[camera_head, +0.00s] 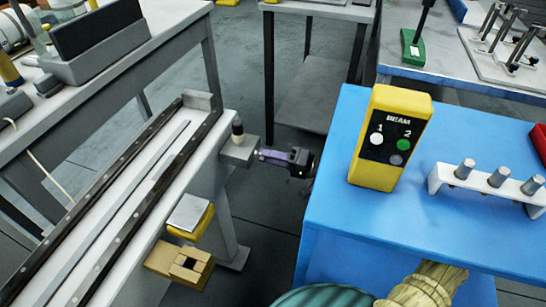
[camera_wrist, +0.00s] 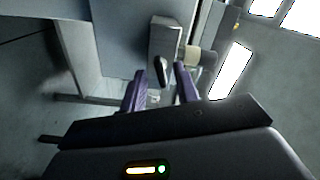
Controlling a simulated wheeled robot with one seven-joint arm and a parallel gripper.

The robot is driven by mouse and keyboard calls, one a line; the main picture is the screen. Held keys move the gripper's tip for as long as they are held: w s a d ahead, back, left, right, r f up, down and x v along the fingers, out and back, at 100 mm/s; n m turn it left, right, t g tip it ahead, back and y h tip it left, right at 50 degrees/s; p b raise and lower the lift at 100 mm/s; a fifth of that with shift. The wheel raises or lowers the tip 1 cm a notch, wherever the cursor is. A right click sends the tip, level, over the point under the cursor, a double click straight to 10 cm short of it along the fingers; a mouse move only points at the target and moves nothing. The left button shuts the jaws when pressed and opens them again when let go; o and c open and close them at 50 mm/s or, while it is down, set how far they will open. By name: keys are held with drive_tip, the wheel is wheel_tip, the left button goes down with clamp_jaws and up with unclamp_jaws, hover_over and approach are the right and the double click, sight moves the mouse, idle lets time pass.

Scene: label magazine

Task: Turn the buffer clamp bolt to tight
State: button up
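My gripper (camera_head: 262,155) reaches the block from the right. In the wrist view my gripper (camera_wrist: 160,78) has its purple fingers apart, one on each side of the handle, with visible gaps. The bolt's tightness cannot be told.
The conveyor (camera_head: 165,165) runs along the left. A blue table (camera_head: 335,215) stands at right with a yellow BEAM box (camera_head: 385,165) and a white rack of metal posts (camera_head: 485,185). Yellow (camera_head: 190,215) and tan (camera_head: 180,263) boxes sit below the conveyor's edge. Floor shows between the tables.

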drive_tip(key=p+v, duration=0.1)
drive_tip(key=v, duration=1.6)
drive_tip(key=shift+d+p, duration=0.15)
drive_tip(key=shift+p, duration=0.2)
